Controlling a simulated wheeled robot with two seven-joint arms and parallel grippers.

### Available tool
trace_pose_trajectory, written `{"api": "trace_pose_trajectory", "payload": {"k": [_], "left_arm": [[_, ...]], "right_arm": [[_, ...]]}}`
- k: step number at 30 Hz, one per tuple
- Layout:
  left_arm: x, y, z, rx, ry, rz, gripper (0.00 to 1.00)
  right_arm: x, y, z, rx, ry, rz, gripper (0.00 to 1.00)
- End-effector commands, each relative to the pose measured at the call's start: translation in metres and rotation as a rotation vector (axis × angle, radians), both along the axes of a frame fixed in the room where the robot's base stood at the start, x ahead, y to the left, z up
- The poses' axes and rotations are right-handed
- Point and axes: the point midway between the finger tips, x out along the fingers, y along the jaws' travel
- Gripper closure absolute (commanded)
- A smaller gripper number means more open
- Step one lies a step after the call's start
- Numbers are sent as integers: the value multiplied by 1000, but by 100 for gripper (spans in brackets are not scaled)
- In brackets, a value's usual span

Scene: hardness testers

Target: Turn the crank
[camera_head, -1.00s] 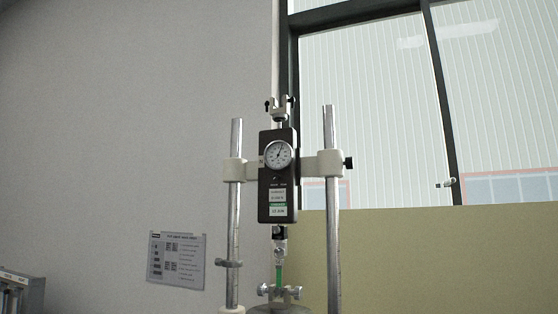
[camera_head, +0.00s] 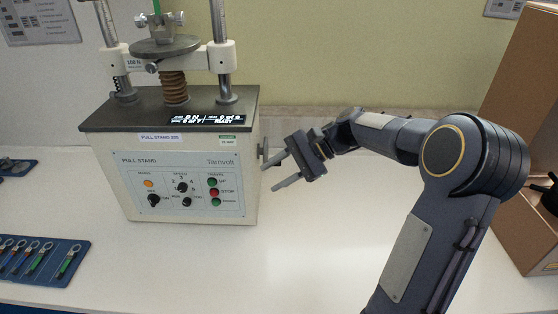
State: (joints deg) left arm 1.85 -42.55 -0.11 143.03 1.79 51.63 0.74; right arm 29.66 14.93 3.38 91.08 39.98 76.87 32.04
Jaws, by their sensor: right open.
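The pull stand (camera_head: 180,185) is a cream box with a dark top, front knobs and buttons, standing on the white table. A small grey part (camera_head: 263,149) projects from its right side; it looks like the crank's hub, and its full shape cannot be made out. My right gripper (camera_head: 270,176) is open and empty, just right of the stand. Its two fingers point left toward the side wall, a little below and beside the grey part. I cannot tell whether they touch it. My left gripper is out of view.
Two metal columns and a round plate on a threaded spindle (camera_head: 174,86) rise from the stand's top. A blue mat (camera_head: 40,276) with several small tagged pieces lies front left. Cardboard boxes (camera_head: 525,225) stand at the right edge. The table front centre (camera_head: 290,255) is clear.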

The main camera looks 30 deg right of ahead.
Motion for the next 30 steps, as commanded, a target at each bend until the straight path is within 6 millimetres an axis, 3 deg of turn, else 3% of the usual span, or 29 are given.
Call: {"api": "trace_pose_trajectory", "payload": {"k": [1,3,6,9,14,19,30], "left_arm": [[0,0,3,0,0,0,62],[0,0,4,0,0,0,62],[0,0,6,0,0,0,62],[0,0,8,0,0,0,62],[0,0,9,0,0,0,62],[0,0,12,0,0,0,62],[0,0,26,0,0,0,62]], "right_arm": [[23,-21,-12,100,59,-60,59],[48,-47,-26,237,125,-132,59],[74,-84,-49,421,195,-220,59],[88,-116,-71,570,240,-283,59],[95,-147,-92,710,271,-334,59],[101,-147,-96,744,279,-341,59],[129,-98,-95,740,278,-339,59]]}}
